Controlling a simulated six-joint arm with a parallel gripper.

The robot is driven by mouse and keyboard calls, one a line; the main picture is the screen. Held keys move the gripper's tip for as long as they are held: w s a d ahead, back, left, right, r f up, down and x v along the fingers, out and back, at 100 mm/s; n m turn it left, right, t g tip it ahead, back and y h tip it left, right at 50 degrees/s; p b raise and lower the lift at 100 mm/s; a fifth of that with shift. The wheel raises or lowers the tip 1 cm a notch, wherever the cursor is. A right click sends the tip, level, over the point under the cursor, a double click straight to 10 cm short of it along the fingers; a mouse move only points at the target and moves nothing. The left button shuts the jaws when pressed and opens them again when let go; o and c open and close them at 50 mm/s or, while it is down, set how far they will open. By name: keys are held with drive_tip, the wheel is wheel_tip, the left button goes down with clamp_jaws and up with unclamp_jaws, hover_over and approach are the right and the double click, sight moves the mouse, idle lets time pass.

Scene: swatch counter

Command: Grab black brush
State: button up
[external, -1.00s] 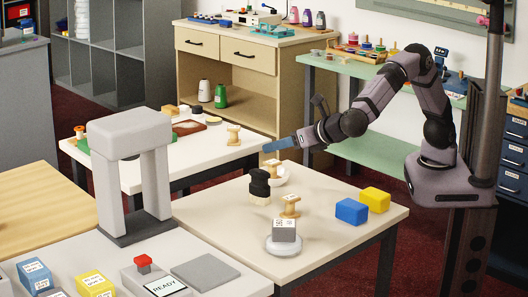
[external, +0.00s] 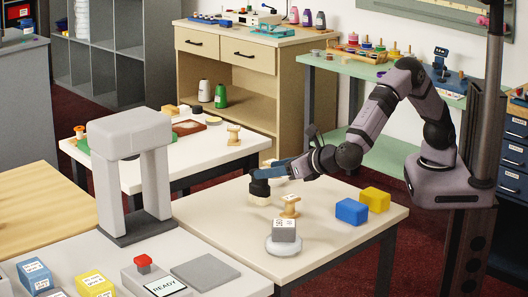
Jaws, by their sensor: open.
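The black brush (external: 260,188) stands upright on the near white table, with its black body above cream bristles. My gripper (external: 262,173) is low over the table at the brush's top, its blue-grey fingers pointing left. The fingers overlap the brush's upper knob in the picture and hide it. The gripper is open; whether the fingers touch the knob or sit on both sides of it, I cannot tell.
A wooden spool (external: 290,206) stands just right of the brush. A grey block (external: 284,231) sits on a round pale dish (external: 284,246) in front. Blue (external: 351,211) and yellow (external: 375,199) blocks are to the right. A grey arch (external: 135,180) stands left.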

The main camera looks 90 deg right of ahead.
sight(260, 187)
drive_tip(key=shift+p+x, duration=0.4)
drive_tip(key=shift+x, duration=2.2)
drive_tip(key=shift+s, duration=0.1)
clamp_jaws()
